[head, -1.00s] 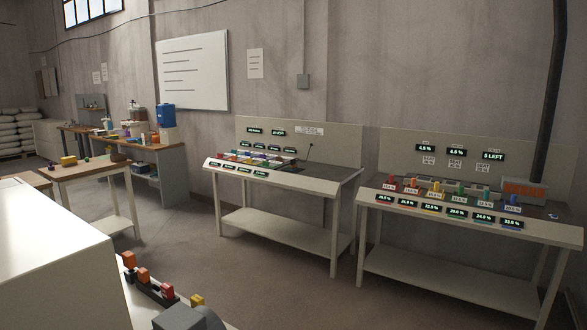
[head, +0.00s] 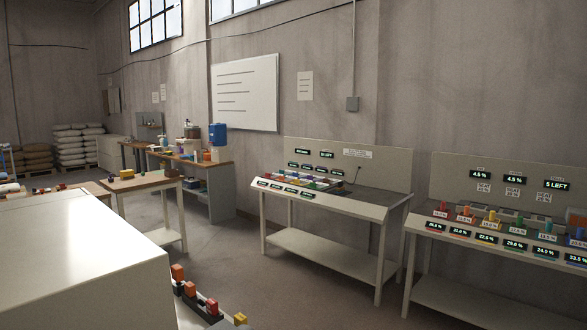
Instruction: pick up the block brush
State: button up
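I cannot single out the block brush for sure. A small yellow-tan block (head: 127,174) lies on the near wooden-topped table (head: 150,182) at the left, with a dark brown item (head: 172,173) at that table's right end. It is too small to tell whether either is a brush. Several small items also stand on the wooden bench (head: 205,163) against the wall. My gripper is not in view.
A large white surface (head: 75,250) fills the lower left, with a rack of red and orange pieces (head: 200,300) beside it. Two consoles with displays, one in the middle (head: 335,215) and one at the right (head: 480,265), line the wall. Grey floor (head: 225,245) lies open between.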

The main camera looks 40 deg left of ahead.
aim_at(340, 189)
jog(key=i+j+u, duration=0.2)
jog(key=i, duration=0.3)
jog(key=i+u, duration=0.1)
jog(key=i, duration=1.5)
jog(key=i+j+u, duration=0.1)
jog(key=i+u, duration=0.7)
jog(key=i+l+u, duration=0.2)
jog(key=i+u, duration=0.2)
jog(key=i+j+u, duration=0.15)
jog(key=i+u, duration=0.25)
jog(key=i, duration=0.25)
jog(key=i+u, duration=0.35)
jog(key=i, duration=0.35)
jog(key=i+z, duration=0.15)
jog(key=i, duration=0.35)
jog(key=i+z, duration=0.2)
jog(key=i, duration=0.3)
jog(key=i+j+z, duration=0.15)
jog(key=i, duration=0.35)
jog(key=i+j+z, duration=0.2)
jog(key=i, duration=0.25)
jog(key=i+j+z, duration=0.15)
jog(key=i, duration=0.35)
jog(key=j, duration=0.1)
